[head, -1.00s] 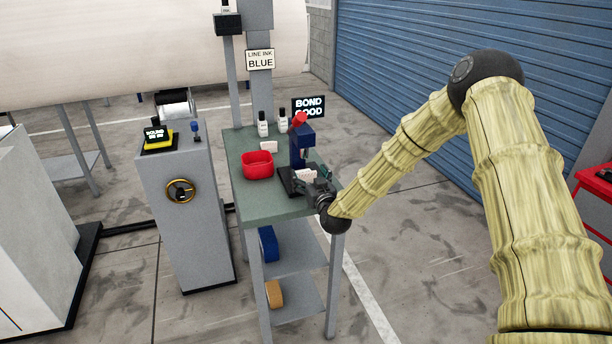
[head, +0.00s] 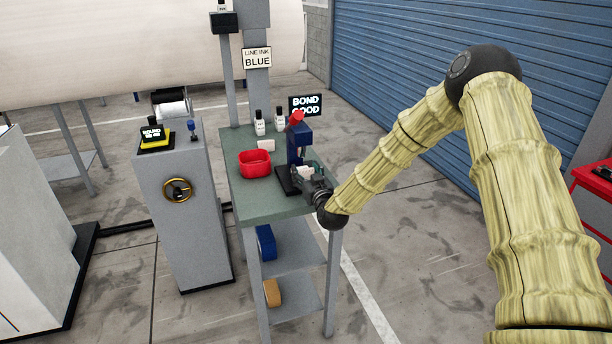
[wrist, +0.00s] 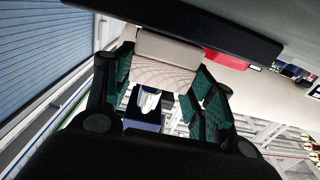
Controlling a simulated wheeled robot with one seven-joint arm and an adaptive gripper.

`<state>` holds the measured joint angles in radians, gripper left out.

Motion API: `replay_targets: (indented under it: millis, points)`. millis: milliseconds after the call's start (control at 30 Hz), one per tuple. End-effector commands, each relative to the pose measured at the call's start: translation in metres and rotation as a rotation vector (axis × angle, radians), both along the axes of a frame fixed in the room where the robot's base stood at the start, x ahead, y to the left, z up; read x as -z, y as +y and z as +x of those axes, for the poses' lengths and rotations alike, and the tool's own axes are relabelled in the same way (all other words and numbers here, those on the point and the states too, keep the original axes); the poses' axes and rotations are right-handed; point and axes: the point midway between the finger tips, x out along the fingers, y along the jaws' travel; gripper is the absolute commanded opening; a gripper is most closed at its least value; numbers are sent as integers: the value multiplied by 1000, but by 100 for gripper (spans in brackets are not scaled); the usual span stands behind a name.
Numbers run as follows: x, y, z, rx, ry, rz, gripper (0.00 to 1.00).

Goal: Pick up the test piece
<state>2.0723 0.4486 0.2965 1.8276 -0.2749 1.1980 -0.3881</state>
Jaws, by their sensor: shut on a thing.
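The test piece is a small pale cream block (head: 304,171), low at the front of the blue press-like device (head: 297,152) with a red top. In the wrist view the pale piece (wrist: 160,76) with a cross-hatched face lies between the green finger pads. My gripper (wrist: 165,88) is shut on it. In the head view my gripper (head: 309,177) is at the right edge of the green bench top and partly hides the piece. I cannot tell whether the piece still touches the device.
The green bench (head: 262,207) also bears a red bin (head: 255,165), a small white block (head: 266,145) and two white bottles. A screen (head: 306,104) reading "BOND GOOD" stands behind. A grey pedestal (head: 184,220) is to the left. Open floor lies right of the bench.

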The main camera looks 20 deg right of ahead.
Motion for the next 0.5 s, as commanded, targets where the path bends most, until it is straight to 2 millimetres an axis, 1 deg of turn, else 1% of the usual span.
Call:
replay_targets:
  millis: [267, 300, 500]
  points:
    - [-28, 1, 1, -1, -5, 0, 26]
    - [-31, -2, -2, 0, -2, 0, 26]
    - [-33, -28, -42, 0, -1, 1, 26]
